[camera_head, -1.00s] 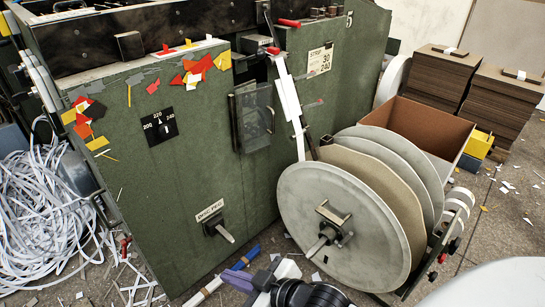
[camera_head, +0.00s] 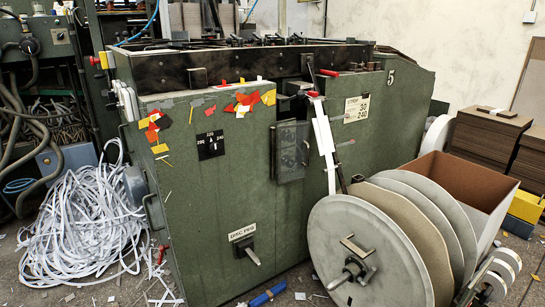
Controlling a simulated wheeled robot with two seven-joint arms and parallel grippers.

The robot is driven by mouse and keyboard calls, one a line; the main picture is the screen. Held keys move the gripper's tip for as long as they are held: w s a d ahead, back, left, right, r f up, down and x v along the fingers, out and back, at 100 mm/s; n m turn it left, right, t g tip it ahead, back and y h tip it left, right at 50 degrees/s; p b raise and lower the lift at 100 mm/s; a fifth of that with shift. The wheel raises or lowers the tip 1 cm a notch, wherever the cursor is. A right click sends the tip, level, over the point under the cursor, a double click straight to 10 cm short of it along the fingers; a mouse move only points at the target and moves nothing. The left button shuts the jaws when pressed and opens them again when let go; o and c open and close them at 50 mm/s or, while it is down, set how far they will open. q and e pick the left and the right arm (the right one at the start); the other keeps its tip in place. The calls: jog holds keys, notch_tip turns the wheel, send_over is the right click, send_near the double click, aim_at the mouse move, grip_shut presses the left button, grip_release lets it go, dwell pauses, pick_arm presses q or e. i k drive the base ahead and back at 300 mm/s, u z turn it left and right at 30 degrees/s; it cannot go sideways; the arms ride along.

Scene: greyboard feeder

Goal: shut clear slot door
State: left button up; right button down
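The clear slot door (camera_head: 291,151) is a dark-tinted see-through panel on the front of the green machine (camera_head: 225,190). It hangs upright just left of the white strip (camera_head: 322,135), below a dark gap in the machine's top edge. Its exact angle to the machine face is hard to tell from here. Neither of my grippers shows in this view, and nothing touches the door.
A large reel with grey discs (camera_head: 368,250) stands in front of the machine, right of the door. A brown open bin (camera_head: 465,185) is behind it. Tangled white strips (camera_head: 85,225) cover the floor at left. A blue roll (camera_head: 267,294) lies at the bottom.

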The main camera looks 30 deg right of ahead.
aim_at(305, 142)
jog(key=z, duration=0.05)
jog(key=i, duration=1)
jog(key=z, duration=0.6)
